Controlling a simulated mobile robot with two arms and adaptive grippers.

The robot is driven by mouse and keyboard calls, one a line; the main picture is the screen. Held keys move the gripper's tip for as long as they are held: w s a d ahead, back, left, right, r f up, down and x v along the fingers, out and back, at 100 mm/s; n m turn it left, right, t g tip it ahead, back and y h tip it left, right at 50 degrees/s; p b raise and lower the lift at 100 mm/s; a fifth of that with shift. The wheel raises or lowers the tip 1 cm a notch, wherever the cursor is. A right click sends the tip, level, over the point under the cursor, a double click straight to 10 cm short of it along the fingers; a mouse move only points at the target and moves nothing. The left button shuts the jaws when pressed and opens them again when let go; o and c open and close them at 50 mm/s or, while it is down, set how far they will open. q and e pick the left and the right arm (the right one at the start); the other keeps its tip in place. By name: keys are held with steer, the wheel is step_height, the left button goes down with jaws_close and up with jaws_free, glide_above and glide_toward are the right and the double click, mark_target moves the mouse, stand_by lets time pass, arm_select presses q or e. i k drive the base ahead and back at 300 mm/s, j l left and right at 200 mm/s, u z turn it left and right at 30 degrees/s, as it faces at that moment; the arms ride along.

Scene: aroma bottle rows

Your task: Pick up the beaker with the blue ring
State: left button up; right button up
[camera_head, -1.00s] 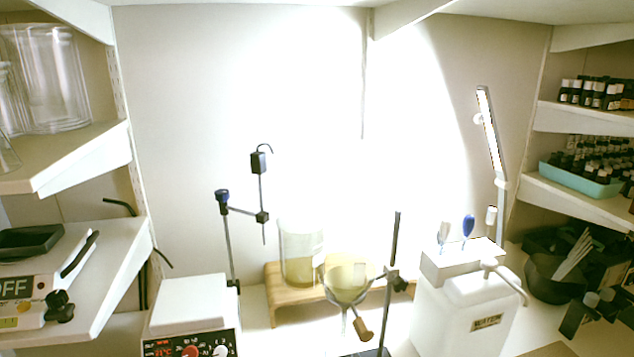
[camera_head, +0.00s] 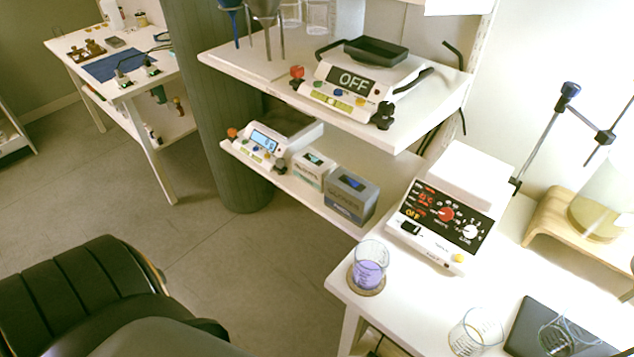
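A clear glass beaker (camera_head: 371,262) with purple-blue in its lower part stands upright on a round cork coaster (camera_head: 366,289) at the left corner of the white bench. Whether the purple-blue is a ring or contents, I cannot tell. A second clear beaker (camera_head: 475,335) stands near the bottom edge of the view. Another glass vessel (camera_head: 562,338) is on or by a dark flat plate to its right, partly cut off. No clear blue ring shows on these two. Neither of my grippers is in view.
A white hotplate device (camera_head: 445,218) stands behind the beaker. A shelf (camera_head: 410,128) with a scale reading OFF overhangs at the upper middle. The grey floor between is open.

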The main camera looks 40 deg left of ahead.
mark_target(371, 260)
steer(key=u, duration=0.7)
steer(key=z, duration=1.45)
steer(key=u, duration=1.45)
